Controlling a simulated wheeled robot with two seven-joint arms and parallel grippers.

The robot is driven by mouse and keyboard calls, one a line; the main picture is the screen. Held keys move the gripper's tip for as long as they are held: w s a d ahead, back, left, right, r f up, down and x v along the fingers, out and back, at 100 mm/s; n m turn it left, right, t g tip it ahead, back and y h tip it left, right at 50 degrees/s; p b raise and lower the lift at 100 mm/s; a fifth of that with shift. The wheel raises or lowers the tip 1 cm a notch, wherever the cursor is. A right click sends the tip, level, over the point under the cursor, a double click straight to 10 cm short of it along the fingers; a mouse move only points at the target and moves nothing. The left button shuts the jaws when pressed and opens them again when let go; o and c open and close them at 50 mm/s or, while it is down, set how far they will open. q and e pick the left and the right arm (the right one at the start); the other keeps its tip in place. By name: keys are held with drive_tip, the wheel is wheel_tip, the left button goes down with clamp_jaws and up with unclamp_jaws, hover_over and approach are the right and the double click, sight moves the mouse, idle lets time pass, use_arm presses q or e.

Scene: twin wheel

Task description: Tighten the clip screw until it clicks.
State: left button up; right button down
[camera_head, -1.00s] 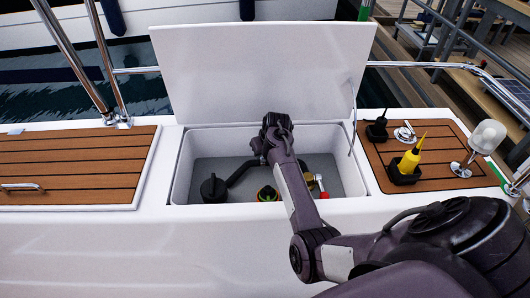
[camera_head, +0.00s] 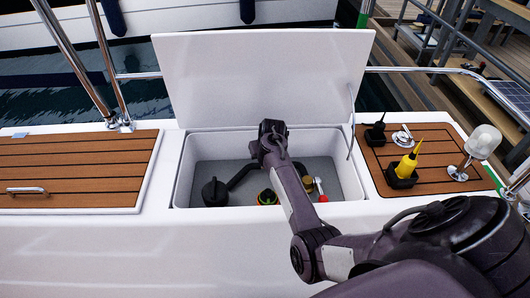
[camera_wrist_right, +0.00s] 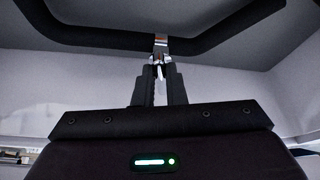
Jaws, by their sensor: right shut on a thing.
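A metal hose clip (camera_wrist_right: 161,41) wraps a black hose (camera_wrist_right: 100,38) at the top of the right wrist view. Its screw (camera_wrist_right: 159,71) hangs below the band, between the fingertips. My right gripper (camera_wrist_right: 160,69) is shut on the clip screw, fingers pointing up toward the hose in that view. In the head view the black hose (camera_head: 239,177) runs inside the open locker (camera_head: 178,178). My right arm's wrist there covers the clip, the screw and the fingertips. Whether the screw is tight does not show. My left gripper is in neither current view.
The raised white lid (camera_head: 260,80) stands behind the arm.

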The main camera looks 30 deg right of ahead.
drive_tip(key=shift+w+a+r+m+h+p, duration=0.15)
drive_tip(key=shift+m+h+p, duration=0.25)
drive_tip(key=shift+m+p, duration=0.65)
use_arm(q)
wheel_tip(320, 180, down, 12)
drive_tip(key=s+a+p, duration=0.1)
drive_tip(key=s+a, duration=0.1)
drive_tip(key=shift+a+r+n+t, duration=0.15)
drive_tip(key=shift+a+n+t, duration=0.05)
drive_tip(key=shift+n+t, duration=0.1)
use_arm(e)
drive_tip(key=m, duration=0.2)
drive_tip(key=m+g+h, duration=0.1)
drive_tip(key=m, duration=0.2)
drive_tip(key=a+m+g+h, duration=0.1)
drive_tip(key=m, duration=0.1)
drive_tip(key=shift+w, duration=0.35)
use_arm(q)
drive_tip(key=shift+r, duration=0.1)
use_arm(e)
drive_tip(key=shift+d+m, duration=0.1)
drive_tip(key=shift+m, duration=0.15)
drive_tip(key=c, duration=1.5)
unclamp_jaws()
use_arm(q)
drive_tip(key=shift+s, duration=0.1)
